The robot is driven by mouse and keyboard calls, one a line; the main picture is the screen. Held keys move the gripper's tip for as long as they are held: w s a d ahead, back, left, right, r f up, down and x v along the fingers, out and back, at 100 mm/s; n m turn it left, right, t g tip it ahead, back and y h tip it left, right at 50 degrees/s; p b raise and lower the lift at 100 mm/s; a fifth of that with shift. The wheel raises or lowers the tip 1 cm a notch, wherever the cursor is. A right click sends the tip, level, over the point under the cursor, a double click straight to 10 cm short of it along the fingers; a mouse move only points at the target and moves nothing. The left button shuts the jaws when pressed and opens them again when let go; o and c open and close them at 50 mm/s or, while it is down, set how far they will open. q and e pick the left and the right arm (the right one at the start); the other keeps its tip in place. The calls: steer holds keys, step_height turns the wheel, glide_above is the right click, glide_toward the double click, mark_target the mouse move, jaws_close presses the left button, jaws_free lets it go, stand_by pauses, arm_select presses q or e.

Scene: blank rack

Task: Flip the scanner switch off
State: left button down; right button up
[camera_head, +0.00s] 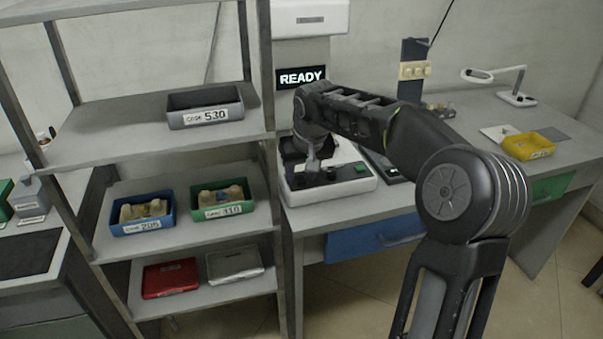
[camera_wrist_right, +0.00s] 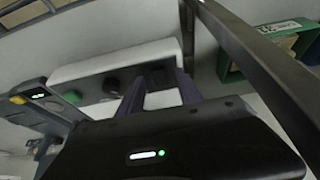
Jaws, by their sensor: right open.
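The scanner (camera_head: 345,185) is a white-grey unit on the bench, with a lit READY display (camera_head: 301,77) above it. Its base carries a green button (camera_head: 361,168) and small dark controls. My right gripper (camera_head: 313,165) points down at the left part of this base. In the right wrist view the two fingers (camera_wrist_right: 160,92) are open, on either side of a dark switch-like part (camera_wrist_right: 158,72) on the white scanner base (camera_wrist_right: 95,68). Contact cannot be told, and the switch's position is unclear. The green button also shows there (camera_wrist_right: 112,84). My left gripper is not in view.
A metal shelf rack stands close on the left, holding a grey bin (camera_head: 205,105), a blue bin (camera_head: 143,214) and a green bin (camera_head: 222,200). Its post (camera_wrist_right: 255,70) runs close by my right gripper. A yellow tray (camera_head: 528,147) and a lamp (camera_head: 515,97) are at right.

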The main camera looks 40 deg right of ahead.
jaws_close()
stand_by(0.3)
steer(key=p, duration=0.3)
steer(key=r+g+p, duration=0.1)
steer(key=p, duration=0.2)
steer(key=shift+w, duration=0.25)
steer(key=shift+f+g+p, duration=0.1)
steer(key=shift+g+p, duration=0.2)
steer(key=shift+p, duration=0.15)
steer(key=shift+d+f+y, duration=0.1)
steer(key=shift+f+y, duration=0.15)
steer(key=shift+y, duration=0.05)
